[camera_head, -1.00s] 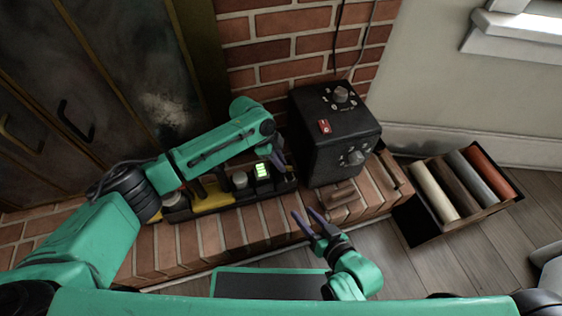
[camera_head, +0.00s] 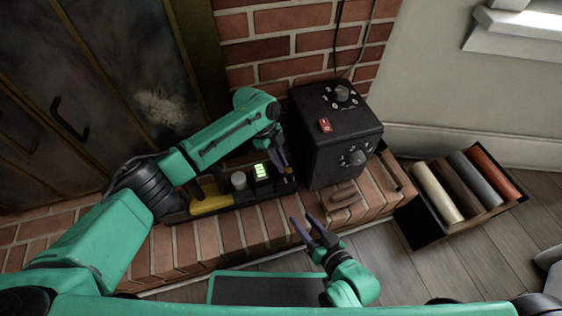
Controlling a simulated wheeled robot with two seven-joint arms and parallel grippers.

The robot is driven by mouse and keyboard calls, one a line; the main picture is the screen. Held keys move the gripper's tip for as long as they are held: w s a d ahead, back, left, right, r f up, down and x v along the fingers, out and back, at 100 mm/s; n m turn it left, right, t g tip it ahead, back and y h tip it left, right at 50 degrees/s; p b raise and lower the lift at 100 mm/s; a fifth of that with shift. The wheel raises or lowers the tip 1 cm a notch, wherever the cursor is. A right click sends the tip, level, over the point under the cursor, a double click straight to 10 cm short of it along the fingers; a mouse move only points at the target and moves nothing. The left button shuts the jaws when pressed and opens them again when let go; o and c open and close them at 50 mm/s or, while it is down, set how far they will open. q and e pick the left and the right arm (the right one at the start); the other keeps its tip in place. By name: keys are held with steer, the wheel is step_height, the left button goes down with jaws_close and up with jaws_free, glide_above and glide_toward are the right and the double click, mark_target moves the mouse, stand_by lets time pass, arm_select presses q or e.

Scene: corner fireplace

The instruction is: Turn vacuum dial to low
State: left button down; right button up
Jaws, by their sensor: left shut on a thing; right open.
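The black box (camera_head: 333,165) stands on the brick hearth. It has a dial with white marks on top (camera_head: 342,93), another dial on its front face (camera_head: 355,157) and a red switch (camera_head: 324,126). Which of them is the vacuum dial cannot be read. My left gripper (camera_head: 285,162) is beside the box's left face, pointing down, near the tool tray (camera_head: 231,205). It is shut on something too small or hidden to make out. My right gripper (camera_head: 303,222) is open and empty in front of the hearth, below and left of the front dial.
The tray holds a yellow-handled tool (camera_head: 209,203), a grey cylinder (camera_head: 239,180) and a green-lit display (camera_head: 261,171). A crate (camera_head: 422,224) of coloured rolls stands right. Cables run up the brick wall (camera_head: 265,45).

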arm_select(q)
steer(key=c, duration=0.9)
jaws_free()
arm_select(e)
steer(key=shift+w+d, duration=0.1)
arm_select(q)
steer(key=p+v, duration=0.4)
steer(key=v, duration=0.8)
steer(key=shift+w+p, duration=0.1)
steer(key=shift+p, duration=0.25)
arm_select(e)
steer(key=shift+n+g, duration=0.4)
steer(key=shift+g, duration=0.4)
steer(key=r, duration=0.3)
steer(key=d+r, duration=0.1)
steer(key=r, duration=0.1)
steer(key=shift+a, duration=0.1)
